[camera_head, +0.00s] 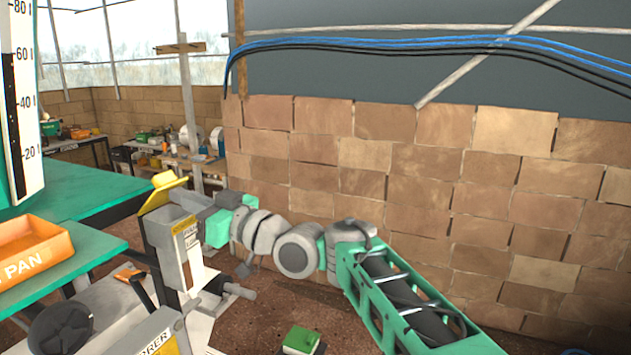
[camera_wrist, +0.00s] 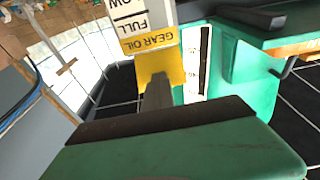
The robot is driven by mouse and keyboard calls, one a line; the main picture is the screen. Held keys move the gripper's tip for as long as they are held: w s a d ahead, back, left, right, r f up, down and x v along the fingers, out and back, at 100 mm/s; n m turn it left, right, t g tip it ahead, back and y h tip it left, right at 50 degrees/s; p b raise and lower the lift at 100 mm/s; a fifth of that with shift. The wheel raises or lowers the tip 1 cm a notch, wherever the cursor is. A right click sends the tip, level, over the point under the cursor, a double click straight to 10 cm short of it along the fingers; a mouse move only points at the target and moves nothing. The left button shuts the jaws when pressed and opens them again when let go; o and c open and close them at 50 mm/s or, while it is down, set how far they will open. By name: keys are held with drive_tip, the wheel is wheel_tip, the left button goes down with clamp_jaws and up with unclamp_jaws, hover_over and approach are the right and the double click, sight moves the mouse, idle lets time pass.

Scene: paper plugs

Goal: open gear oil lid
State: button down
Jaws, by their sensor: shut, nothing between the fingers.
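The gear oil box (camera_head: 188,262) is a tall grey container with a white and yellow label, left of centre in the head view. Its yellow lid (camera_head: 160,190) is tilted up above the grey top of the box. In the wrist view the label (camera_wrist: 150,38) reads GEAR OIL, FULL and LOW upside down, and the yellow lid (camera_wrist: 150,66) is just beyond the fingers. My gripper (camera_head: 188,196) comes in from the right, beside the lid. It is shut and empty, its grey tip (camera_wrist: 157,84) overlapping the lid in the wrist view. Whether they touch is unclear.
A green table (camera_head: 75,190) with an orange pan (camera_head: 62,242) is at the left, near a tall white gauge (camera_head: 22,100). A brick wall (camera_head: 430,190) stands close behind my arm. A small green object (camera_head: 300,341) lies on the floor in front.

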sight(172, 183)
drive_tip(key=p, duration=0.2)
drive_tip(key=r+h+p, duration=0.1)
drive_tip(key=p, duration=0.1)
drive_tip(key=shift+w+a+r+g+h, duration=0.1)
drive_tip(key=shift+a+r+g+h, duration=0.2)
drive_tip(key=shift+a+g, duration=0.1)
drive_tip(key=shift+f, duration=0.1)
drive_tip(key=shift+w+a+r+h+p, duration=0.15)
drive_tip(key=shift+r+h+p, duration=0.25)
drive_tip(key=shift+p, duration=0.35)
drive_tip(key=shift+w+a+r+g+h, duration=0.1)
drive_tip(key=shift+a+r+g+h, duration=0.15)
drive_tip(key=shift+g+h, duration=0.15)
